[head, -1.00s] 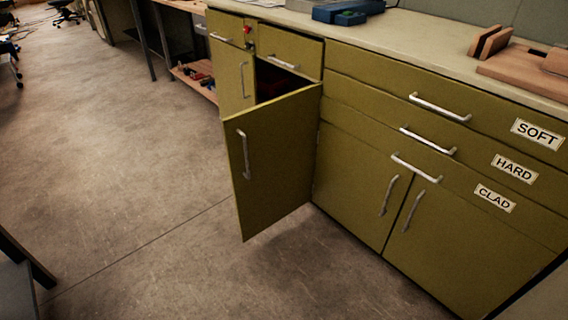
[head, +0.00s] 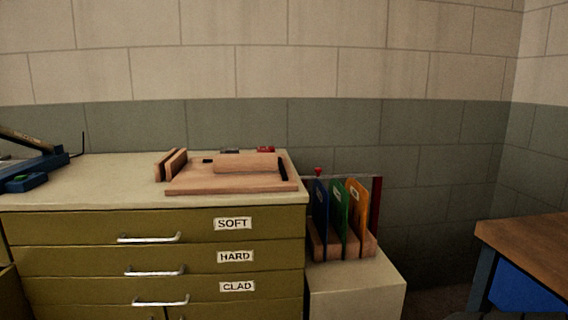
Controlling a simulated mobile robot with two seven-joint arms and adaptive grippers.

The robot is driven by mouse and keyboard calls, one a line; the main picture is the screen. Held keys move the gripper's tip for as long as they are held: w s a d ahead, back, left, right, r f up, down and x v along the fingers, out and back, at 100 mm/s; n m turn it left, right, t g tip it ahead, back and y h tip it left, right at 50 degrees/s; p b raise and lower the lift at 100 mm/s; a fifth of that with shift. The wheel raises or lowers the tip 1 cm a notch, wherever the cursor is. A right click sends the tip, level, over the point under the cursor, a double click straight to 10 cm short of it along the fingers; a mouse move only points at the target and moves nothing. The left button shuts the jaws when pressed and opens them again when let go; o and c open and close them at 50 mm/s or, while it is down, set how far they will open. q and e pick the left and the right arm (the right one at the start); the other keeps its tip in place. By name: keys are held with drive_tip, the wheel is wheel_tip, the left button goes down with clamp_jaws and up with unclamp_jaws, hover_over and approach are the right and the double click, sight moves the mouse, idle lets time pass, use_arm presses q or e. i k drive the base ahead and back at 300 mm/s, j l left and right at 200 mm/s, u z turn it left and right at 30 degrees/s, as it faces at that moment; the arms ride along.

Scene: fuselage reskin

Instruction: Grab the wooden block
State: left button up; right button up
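A pale wooden block (head: 246,163) lies on a flat wooden board (head: 230,188) on top of the green cabinet (head: 80,228), near its right end. Two thin wooden pieces (head: 171,164) stand upright side by side at the board's left end. I cannot tell which of these wooden pieces the task means. A small dark item lies at the block's right end and another at its left. Neither of my grippers is in view.
A low pale cabinet (head: 358,288) at the right holds a wooden rack with blue, green and orange upright panels (head: 340,215). A wooden-topped table (head: 530,240) stands at far right. A blue tool (head: 30,165) sits on the counter's left. The counter between is clear.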

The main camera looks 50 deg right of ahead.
sight(240, 162)
drive_tip(key=z, duration=1.35)
drive_tip(key=i+j+z, duration=0.2)
drive_tip(key=i+j, duration=0.55)
drive_tip(key=i+l, duration=0.05)
drive_tip(key=i, duration=0.05)
